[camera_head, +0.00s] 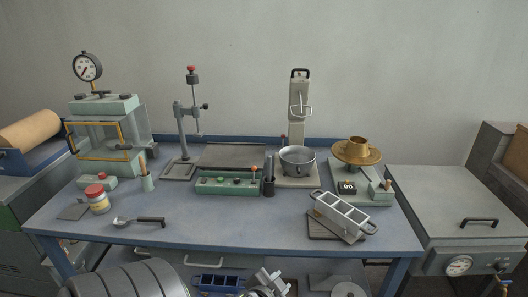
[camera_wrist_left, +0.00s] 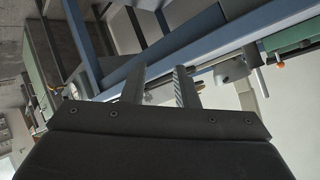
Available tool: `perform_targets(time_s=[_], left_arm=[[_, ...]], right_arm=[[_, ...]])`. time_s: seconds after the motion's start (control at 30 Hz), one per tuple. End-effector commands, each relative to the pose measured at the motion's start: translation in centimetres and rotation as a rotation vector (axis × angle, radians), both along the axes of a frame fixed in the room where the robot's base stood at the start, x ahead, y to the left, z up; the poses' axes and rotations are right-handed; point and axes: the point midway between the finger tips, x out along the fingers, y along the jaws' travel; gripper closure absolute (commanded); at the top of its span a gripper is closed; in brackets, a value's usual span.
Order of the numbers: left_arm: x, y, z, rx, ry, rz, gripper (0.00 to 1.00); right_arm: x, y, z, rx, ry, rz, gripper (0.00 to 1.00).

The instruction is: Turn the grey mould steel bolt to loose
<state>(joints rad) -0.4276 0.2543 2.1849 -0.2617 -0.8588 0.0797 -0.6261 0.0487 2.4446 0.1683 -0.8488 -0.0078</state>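The grey mould (camera_head: 342,213), a long frame with three open compartments, lies tilted across a dark ribbed plate at the bench's front right. A handle-like end shows at its lower right; its steel bolt is too small to make out clearly. My left gripper (camera_head: 271,279) is low at the bottom edge, in front of the bench and well below the mould. In the left wrist view its two fingers (camera_wrist_left: 160,88) stand apart with nothing between them. The mould cannot be made out in the wrist view. My right gripper is not in view.
A steel bowl (camera_head: 298,160), a brass funnel-like piece (camera_head: 357,151) and a green control box (camera_head: 228,185) stand behind the mould. A scoop (camera_head: 136,221) and a red-lidded jar (camera_head: 97,199) lie left. The front middle bench top is clear. The blue bench edge (camera_head: 190,239) stands above my gripper.

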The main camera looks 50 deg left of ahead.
Motion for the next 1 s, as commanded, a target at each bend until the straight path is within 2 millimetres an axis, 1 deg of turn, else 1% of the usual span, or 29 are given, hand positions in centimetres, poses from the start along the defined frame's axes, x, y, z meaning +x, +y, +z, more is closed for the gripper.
perform_targets(time_s=[0.03, 0.1, 0.23, 0.4, 0.57, 0.83, 0.87, 0.93, 1.0], left_arm=[[-0.6, 0.1, 0.6, 0.013, 0.038, -0.004, 0.73], [-1.3, 0.3, 0.4, 0.031, 0.093, -0.013, 0.73], [-2.7, 0.6, 0.2, 0.058, 0.182, -0.03, 0.73], [-3.9, 0.7, -0.1, 0.081, 0.264, -0.051, 0.73], [-4.4, 0.8, -0.4, 0.09, 0.298, -0.06, 0.73], [-4.5, 0.8, -0.5, 0.091, 0.303, -0.062, 0.73], [-4.5, 0.8, -0.5, 0.092, 0.302, -0.062, 0.76], [-4.5, 0.8, -0.5, 0.092, 0.302, -0.062, 0.85], [-4.5, 0.8, -0.5, 0.091, 0.301, -0.061, 0.86]], right_arm=[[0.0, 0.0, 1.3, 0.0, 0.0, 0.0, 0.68], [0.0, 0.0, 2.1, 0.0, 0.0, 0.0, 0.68], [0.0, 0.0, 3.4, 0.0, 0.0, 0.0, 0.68], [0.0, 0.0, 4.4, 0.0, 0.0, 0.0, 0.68], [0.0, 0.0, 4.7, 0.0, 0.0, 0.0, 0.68], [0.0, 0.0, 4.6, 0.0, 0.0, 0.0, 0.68], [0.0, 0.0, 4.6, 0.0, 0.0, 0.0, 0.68], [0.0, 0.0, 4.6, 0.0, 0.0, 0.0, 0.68], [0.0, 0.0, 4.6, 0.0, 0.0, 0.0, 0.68]])
